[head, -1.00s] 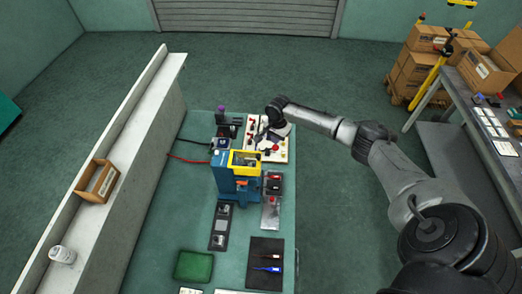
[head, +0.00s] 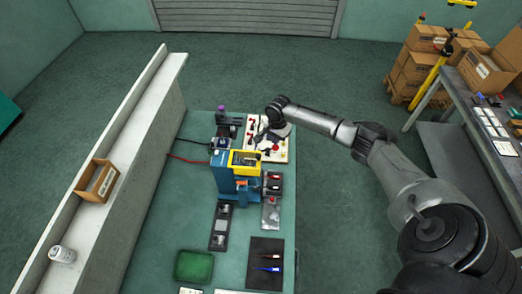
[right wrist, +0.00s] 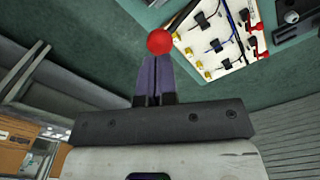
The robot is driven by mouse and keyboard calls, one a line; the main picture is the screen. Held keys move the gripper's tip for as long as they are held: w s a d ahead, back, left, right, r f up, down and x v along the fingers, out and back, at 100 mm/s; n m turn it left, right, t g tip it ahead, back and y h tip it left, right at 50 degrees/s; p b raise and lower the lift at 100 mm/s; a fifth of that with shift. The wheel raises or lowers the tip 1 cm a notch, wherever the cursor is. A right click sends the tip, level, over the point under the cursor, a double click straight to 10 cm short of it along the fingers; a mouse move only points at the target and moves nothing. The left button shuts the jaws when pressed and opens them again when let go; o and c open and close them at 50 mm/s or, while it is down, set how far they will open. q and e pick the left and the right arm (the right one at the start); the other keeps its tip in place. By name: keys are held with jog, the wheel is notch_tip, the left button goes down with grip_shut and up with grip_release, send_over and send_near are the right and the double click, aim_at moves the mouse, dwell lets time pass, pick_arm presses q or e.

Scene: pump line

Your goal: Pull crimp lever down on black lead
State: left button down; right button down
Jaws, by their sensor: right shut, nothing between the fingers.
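My right gripper (right wrist: 157,98) shows in the right wrist view with its two dark fingers together and nothing between them. A red ball knob (right wrist: 159,41), probably the crimp lever's end, sits right at the fingertips. A black lead (head: 194,142) runs from the left into the equipment. My left gripper is not in view.
A white board (head: 281,152) with small parts lies under my right wrist. A blue stand with a yellow top (head: 246,168) is just nearer. A red lead (head: 188,159) lies left. A green tray (head: 194,266) and a dark mat (head: 265,254) lie at the front.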

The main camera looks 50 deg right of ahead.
aim_at(278, 146)
jog(key=shift+f, duration=0.9)
jog(key=shift+f+b, duration=0.15)
jog(key=shift+b, duration=0.15)
jog(key=shift+f, duration=0.1)
jog(key=shift+s+d+f, duration=0.2)
jog(key=shift+s+f, duration=0.2)
jog(key=shift+f, duration=0.5)
